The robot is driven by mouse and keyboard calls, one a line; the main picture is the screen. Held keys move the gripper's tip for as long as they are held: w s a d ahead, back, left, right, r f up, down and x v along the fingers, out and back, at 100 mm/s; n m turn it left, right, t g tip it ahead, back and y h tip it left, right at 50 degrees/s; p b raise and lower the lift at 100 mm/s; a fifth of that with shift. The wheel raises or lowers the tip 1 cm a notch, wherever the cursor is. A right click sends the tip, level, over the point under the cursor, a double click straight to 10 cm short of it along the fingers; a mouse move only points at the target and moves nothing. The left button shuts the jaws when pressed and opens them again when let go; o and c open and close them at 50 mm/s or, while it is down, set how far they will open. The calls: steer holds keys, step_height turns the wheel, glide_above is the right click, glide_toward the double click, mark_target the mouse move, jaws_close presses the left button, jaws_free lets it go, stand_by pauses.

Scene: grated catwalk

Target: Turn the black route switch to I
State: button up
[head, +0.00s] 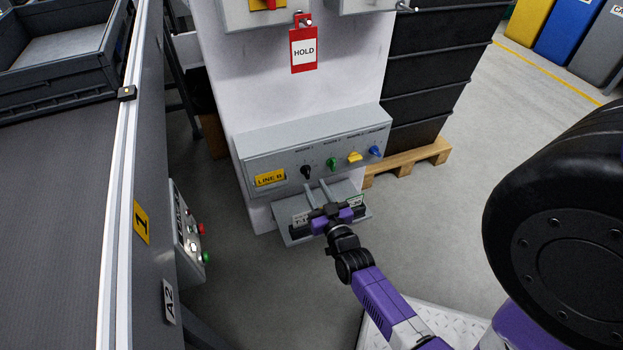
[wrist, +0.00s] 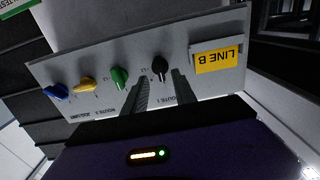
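The black route switch (head: 306,172) is a small knob at the left end of the row on the grey LINE B control box. It also shows in the wrist view (wrist: 158,68), where the box appears upside down. My gripper (head: 314,181) is open, with two grey fingers pointing at the box. In the wrist view the fingertips (wrist: 161,79) lie on either side of the line to the black knob, just short of it in the picture. I see no contact. The knob's pointer direction and the small position marks are too small to read surely.
Green (head: 332,163), yellow (head: 354,157) and blue (head: 375,151) knobs sit right of the black one. A yellow LINE B label (head: 270,179) is to its left. A red HOLD tag (head: 303,50) hangs above. A conveyor side (head: 150,290) stands at left.

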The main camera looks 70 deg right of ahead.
steer(key=shift+v, duration=1.65)
steer(key=s+a+r+n+t+y, duration=0.1)
steer(key=a+r+n+t+y, duration=0.15)
steer(key=a+r, duration=0.4)
steer(key=a+r+n+t+y, duration=0.1)
steer(key=a+r+n+y, duration=0.2)
steer(key=a, duration=0.7)
steer(key=s+a+r+n+y, duration=0.2)
steer(key=s+a+r+y, duration=0.25)
steer(key=a, duration=0.35)
steer(key=s+a+r+n+y, duration=0.2)
steer(key=s+a+r+y, duration=0.3)
steer(key=a, duration=0.3)
step_height(320, 180, up, 24)
steer(key=s+h+p, duration=0.1)
steer(key=p, duration=2.4)
steer(key=shift+a+f+n, duration=0.15)
steer(key=shift+n, duration=0.1)
